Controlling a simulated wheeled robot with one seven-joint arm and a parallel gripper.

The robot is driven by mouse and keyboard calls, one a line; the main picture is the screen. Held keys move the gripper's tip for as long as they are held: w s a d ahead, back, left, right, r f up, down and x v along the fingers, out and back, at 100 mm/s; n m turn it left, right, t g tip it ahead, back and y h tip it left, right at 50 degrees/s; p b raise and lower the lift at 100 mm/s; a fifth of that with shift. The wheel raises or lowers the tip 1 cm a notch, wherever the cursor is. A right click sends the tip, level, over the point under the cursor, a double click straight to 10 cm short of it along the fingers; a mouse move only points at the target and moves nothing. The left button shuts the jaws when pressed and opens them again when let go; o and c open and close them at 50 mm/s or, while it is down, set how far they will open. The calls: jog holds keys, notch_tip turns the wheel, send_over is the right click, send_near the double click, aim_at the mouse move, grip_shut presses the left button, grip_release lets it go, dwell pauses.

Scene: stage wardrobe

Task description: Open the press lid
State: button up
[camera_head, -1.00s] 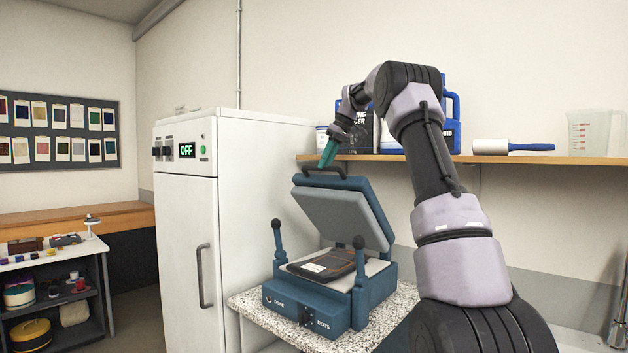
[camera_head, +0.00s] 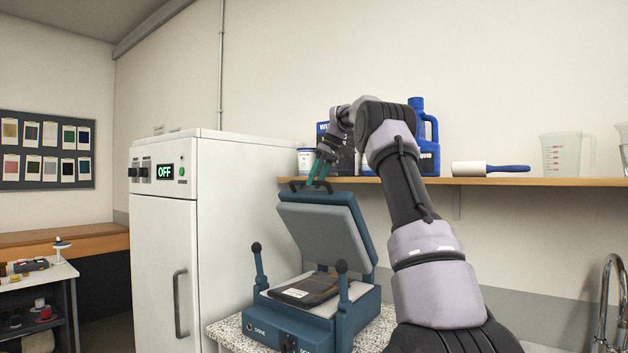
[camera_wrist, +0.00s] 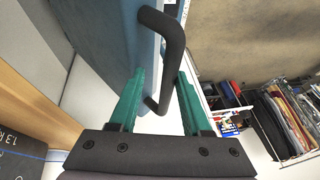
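The blue press (camera_head: 312,318) stands on a speckled counter. Its lid (camera_head: 320,230) is raised and tilted back, with the grey underside facing forward. A dark flat item (camera_head: 305,288) lies on the press bed. The black lid handle (camera_head: 296,186) is at the lid's top edge; it also shows large in the wrist view (camera_wrist: 176,48). My gripper (camera_head: 319,178) is at the handle with its teal fingers spread apart. In the wrist view, the fingers (camera_wrist: 160,75) stand on either side of the handle, with visible gaps. The lid's hinge is hidden.
A white cabinet (camera_head: 236,235) with an OFF display stands left of the press. A wooden shelf (camera_head: 500,181) runs behind the press, holding a blue jug (camera_head: 428,138), a lint roller (camera_head: 470,169) and a clear measuring cup (camera_head: 562,154). A tap (camera_head: 606,290) is at the right.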

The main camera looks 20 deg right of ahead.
jog(key=v, duration=0.7)
jog(key=shift+d+r, duration=0.15)
jog(key=shift+r, duration=0.05)
jog(key=shift+s, duration=0.1)
dwell(0.3)
jog(key=s+a+r+m+t+h, duration=0.15)
jog(key=s+a, duration=0.35)
jog(key=s, duration=0.5)
jog(key=s+a+r+m+h, duration=0.1)
jog(key=s+a+m, duration=0.2)
jog(key=s+a, duration=0.45)
jog(key=s+a+f+m+t, duration=0.1)
jog(key=s+f+m, duration=0.2)
jog(key=s+f, duration=0.6)
jog(key=s+f+m+t, duration=0.2)
jog(key=s+f, duration=0.6)
jog(key=s, duration=0.7)
jog(key=shift+s+a+f+m, duration=0.4)
jog(key=shift+m, duration=0.05)
